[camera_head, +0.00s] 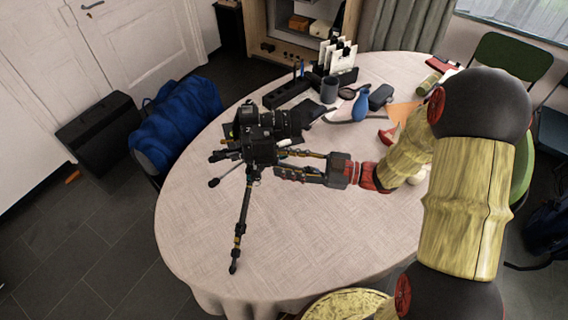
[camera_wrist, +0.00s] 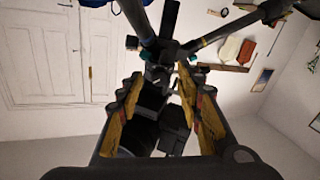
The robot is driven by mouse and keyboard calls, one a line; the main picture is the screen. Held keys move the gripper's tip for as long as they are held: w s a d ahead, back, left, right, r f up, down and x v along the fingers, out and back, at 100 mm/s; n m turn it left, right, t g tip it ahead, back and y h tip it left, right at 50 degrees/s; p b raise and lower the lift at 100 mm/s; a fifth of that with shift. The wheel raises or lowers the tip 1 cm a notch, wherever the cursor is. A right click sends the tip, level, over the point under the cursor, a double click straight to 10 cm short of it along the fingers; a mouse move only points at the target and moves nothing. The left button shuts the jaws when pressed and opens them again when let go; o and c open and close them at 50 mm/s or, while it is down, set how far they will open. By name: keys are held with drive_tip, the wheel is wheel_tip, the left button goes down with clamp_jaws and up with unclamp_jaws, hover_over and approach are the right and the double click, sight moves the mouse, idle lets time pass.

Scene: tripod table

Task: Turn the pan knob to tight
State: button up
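A black camera (camera_head: 262,135) sits on a tripod (camera_head: 243,222) that stands on the round table. My gripper (camera_head: 277,163) reaches in from the right, just below the camera, with its fingertips close to the tripod head. The two fingers are apart, one above the other in the head view. In the wrist view my gripper (camera_wrist: 160,76) is open, with yellow-and-black fingers on either side of the dark tripod head (camera_wrist: 158,73). Tripod legs (camera_wrist: 218,33) spread at the top of that view. I cannot clearly pick out the pan knob or tell whether a finger touches it.
The table (camera_head: 200,248) is clear at its front. Behind the tripod stand a grey mug (camera_head: 329,90), a blue vase (camera_head: 361,104), a file holder (camera_head: 340,60) and small items. A tripod handle (camera_head: 226,174) sticks out left. A blue bag (camera_head: 180,122) is beyond the table's left edge.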

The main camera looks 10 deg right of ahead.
drive_tip(key=shift+w+a, duration=0.1)
drive_tip(key=shift+a, duration=0.2)
drive_tip(key=shift+c, duration=0.3)
clamp_jaws()
